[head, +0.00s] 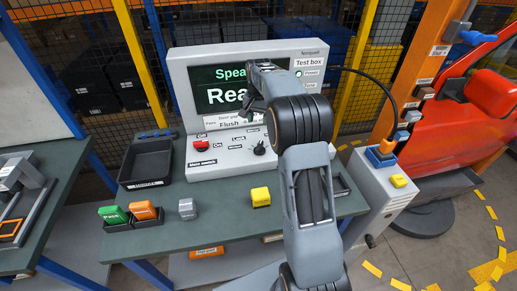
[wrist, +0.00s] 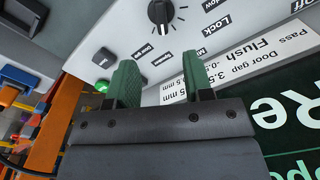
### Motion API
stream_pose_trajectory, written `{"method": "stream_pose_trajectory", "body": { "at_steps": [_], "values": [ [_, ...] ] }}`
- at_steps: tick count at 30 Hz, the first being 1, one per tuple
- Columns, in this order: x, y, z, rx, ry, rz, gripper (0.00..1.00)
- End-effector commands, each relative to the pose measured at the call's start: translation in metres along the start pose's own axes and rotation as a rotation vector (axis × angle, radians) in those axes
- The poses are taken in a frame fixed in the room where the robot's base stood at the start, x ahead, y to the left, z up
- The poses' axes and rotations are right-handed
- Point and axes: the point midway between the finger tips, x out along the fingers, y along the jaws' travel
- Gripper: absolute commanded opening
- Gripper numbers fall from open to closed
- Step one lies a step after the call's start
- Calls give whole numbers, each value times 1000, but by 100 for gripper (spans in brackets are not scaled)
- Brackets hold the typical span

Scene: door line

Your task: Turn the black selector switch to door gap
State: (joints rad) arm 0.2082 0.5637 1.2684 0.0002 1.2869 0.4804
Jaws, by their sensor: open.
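The black selector switch (head: 259,149) sits on the sloped lower panel of the grey test box (head: 180,65), right of a red control. In the wrist view the switch (wrist: 160,12) is a round black knob with a white mark near the top edge, with small black labels around it. I cannot tell which label it points at. My gripper (wrist: 160,78) is open and empty, its two green fingers apart. The fingertips are short of the knob in the picture, over the panel and screen side. In the head view my arm hides most of the gripper.
The screen (head: 215,88) is partly covered by my arm. A green lamp (wrist: 103,87) shows left of the fingers. A black tray (head: 147,162), green block (head: 113,215), orange block (head: 145,211), grey block (head: 187,208) and yellow block (head: 260,196) stand on the table.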

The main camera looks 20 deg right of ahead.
Motion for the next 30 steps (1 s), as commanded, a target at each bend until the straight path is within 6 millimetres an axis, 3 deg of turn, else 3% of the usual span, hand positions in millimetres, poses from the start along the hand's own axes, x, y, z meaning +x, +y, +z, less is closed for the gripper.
{"method": "stream_pose_trajectory", "body": {
  "at_steps": [6,21,30],
  "values": [
    [26,-1,-13,36,-22,12,47],
    [114,0,-11,35,-24,13,47],
    [148,0,-11,35,-21,12,47]
  ]
}}
